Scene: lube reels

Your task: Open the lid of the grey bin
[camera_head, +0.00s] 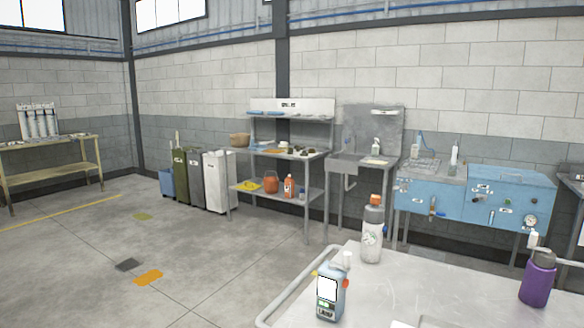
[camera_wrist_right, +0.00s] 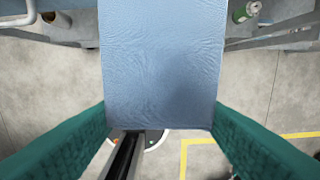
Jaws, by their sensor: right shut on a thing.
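The grey bin (camera_head: 196,178) stands upright on the floor against the far wall in the head view, in a row of bins. It is narrow and partly hidden between an olive-green bin (camera_head: 180,176) and a white bin (camera_head: 217,180). Its lid is too small to make out clearly. My right gripper (camera_wrist_right: 160,118) shows only in the right wrist view. Its green fingers are shut on a blue, wrinkled, cloth-like sheet (camera_wrist_right: 163,60), which hides much of what lies beyond it. My left gripper is in neither view.
A steel shelf (camera_head: 312,193) stands right of the bins. Open floor (camera_head: 90,240) lies to the left, with coloured patches.

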